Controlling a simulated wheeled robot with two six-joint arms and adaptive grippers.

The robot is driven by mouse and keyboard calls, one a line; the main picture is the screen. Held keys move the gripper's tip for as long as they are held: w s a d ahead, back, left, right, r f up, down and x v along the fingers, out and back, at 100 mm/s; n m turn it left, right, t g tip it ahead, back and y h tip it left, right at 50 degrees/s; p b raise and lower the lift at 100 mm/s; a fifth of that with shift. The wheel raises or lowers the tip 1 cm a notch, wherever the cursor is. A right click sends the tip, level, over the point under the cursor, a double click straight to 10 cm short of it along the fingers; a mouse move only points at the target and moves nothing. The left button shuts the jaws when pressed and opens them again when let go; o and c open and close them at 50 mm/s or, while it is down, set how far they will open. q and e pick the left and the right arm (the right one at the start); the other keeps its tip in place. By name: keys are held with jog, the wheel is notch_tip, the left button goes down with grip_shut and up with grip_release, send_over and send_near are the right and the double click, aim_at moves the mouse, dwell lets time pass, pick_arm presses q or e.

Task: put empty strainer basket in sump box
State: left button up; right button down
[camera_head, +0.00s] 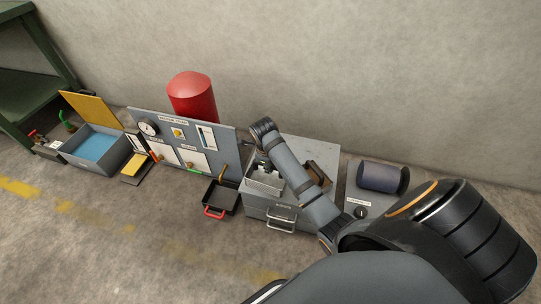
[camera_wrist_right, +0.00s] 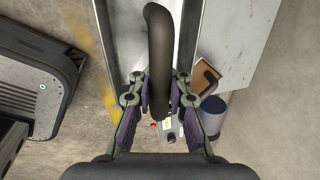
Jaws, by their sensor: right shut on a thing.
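My right gripper (camera_head: 264,167) is at the left end of the grey cabinet, just above an open pale metal box (camera_head: 262,184). In the right wrist view the right gripper (camera_wrist_right: 160,105) is shut on a dark, thick, curved handle (camera_wrist_right: 160,45). The handle looks like that of the strainer basket, but I cannot make out the basket's body or whether it is inside the pale box. My right forearm hides part of the cabinet top. My left gripper is not in view.
A dark tray with a red handle (camera_head: 214,213) is left of the cabinet (camera_head: 257,206). A brown open box (camera_head: 322,174) is on the cabinet top. A dark cylinder (camera_head: 383,177) lies to the right. A gauge panel (camera_head: 228,141), red drum (camera_head: 192,97) and blue-filled bin (camera_head: 118,160) are further left.

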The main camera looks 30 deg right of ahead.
aim_at(266, 181)
jog(key=shift+s+a+r, duration=0.3)
jog(key=shift+s+a, duration=0.15)
jog(key=shift+s, duration=0.15)
pick_arm(q)
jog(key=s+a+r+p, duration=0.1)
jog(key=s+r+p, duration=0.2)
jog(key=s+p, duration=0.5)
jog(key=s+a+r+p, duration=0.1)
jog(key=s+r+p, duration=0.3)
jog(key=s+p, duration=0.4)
jog(key=p, duration=0.6)
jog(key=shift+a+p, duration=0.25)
jog(key=shift+p, duration=0.05)
pick_arm(e)
jog(key=s+a+r+n+y, duration=0.1)
jog(key=a+r+n, duration=0.2)
jog(key=n, duration=0.6)
jog(key=s+a+r+n+y, duration=0.1)
jog(key=a+r+n, duration=0.3)
jog(key=r+n, duration=0.4)
jog(key=s+a+r+n+g+y, duration=0.1)
jog(key=r+n, duration=0.4)
jog(key=n, duration=0.7)
jog(key=a+y, duration=0.1)
jog(key=a, duration=0.1)
jog(key=shift+s+a+r, duration=0.2)
jog(key=shift+a, duration=0.1)
